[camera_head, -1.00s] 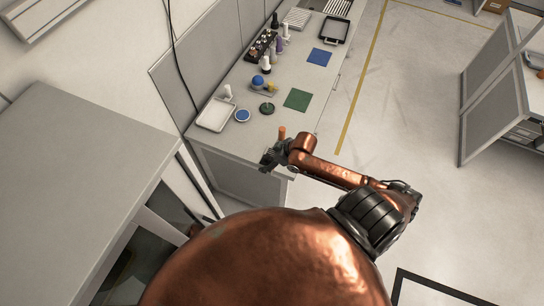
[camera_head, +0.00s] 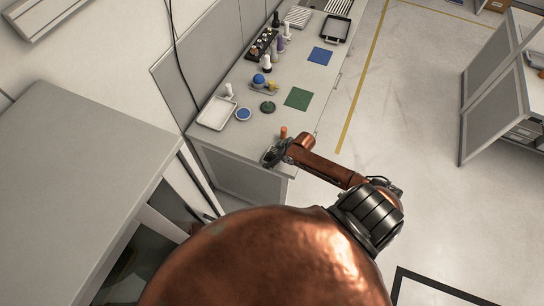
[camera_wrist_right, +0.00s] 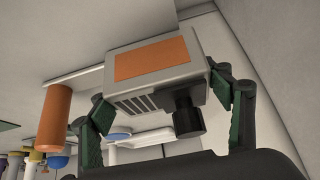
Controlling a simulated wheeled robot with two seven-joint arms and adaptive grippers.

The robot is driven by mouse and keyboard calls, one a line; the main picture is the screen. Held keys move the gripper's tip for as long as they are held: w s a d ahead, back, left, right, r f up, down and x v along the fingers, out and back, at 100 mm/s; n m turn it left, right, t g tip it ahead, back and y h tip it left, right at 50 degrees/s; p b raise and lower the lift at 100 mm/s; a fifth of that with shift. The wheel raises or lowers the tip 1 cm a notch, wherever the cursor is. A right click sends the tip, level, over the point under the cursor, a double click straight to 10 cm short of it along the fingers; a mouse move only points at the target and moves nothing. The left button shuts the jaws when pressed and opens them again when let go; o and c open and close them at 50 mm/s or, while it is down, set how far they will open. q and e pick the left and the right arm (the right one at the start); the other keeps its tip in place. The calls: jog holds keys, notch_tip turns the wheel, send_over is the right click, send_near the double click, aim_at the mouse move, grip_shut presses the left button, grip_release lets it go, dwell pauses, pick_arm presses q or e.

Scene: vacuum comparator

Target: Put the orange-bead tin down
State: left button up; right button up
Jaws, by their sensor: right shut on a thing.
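My right gripper (camera_head: 271,154) is over the near end of the long bench (camera_head: 237,140). In the right wrist view the gripper (camera_wrist_right: 163,115) has its green-padded fingers on both sides of a grey box with an orange panel, slots and a black knob. My left gripper is not in view.
An orange cylinder (camera_head: 284,131) stands just beyond the gripper and also shows in the right wrist view (camera_wrist_right: 53,118). Farther along are a white tray (camera_head: 217,112), a blue-topped dish (camera_head: 243,114), a green mat (camera_head: 298,98) and a blue mat (camera_head: 320,56).

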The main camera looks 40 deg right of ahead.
jog(key=o, duration=1.3)
jog(key=shift+f, duration=0.1)
jog(key=shift+c, duration=0.2)
jog(key=v, duration=1.2)
